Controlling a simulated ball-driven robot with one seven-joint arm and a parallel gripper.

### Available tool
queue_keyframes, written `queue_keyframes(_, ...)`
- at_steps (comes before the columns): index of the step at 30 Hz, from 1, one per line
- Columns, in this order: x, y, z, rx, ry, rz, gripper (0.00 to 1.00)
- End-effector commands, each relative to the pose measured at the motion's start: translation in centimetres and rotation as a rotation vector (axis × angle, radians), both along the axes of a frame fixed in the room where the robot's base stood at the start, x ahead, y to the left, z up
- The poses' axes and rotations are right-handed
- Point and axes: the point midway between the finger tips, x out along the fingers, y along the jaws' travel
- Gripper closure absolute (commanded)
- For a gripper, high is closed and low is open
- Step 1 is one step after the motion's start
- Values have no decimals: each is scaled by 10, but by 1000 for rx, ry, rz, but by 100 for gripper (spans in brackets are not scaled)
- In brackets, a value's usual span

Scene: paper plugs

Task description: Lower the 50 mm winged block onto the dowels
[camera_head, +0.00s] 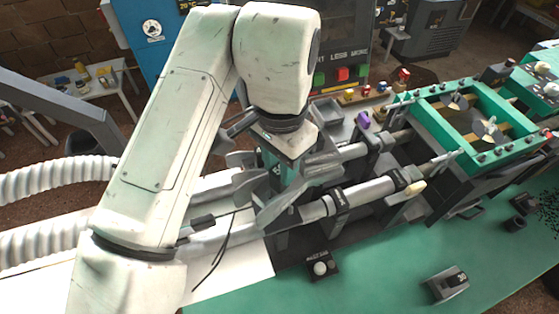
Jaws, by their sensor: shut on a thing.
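My gripper (284,168) hangs below my white wrist, left of the picture's middle. It is shut on a block, taken as the winged block (272,207), whose grey, wing-like plates spread out on several sides. Green faces show between the plates; where fingers end and block begins is hard to tell. The held block is over the grey machine with long cylinders. The dowels cannot be made out under it, and I cannot tell whether the block touches them.
Pale cylinders (370,191) run rightward from below my gripper to a green frame (484,92) with wing nuts. A grey block (447,284) and a small dark block with a white knob (320,268) are on the green table (385,285). The table's front is mostly clear.

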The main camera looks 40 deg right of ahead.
Motion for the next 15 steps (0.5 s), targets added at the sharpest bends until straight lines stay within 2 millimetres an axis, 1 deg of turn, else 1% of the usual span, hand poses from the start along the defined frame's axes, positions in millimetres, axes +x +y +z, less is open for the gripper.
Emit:
queue_keyframes(5,0,-1,-2,1,-3,-187,100)
queue_keyframes(11,0,-1,-1,3,-2,-451,100)
queue_keyframes(15,0,-1,-16,2,0,-450,100)
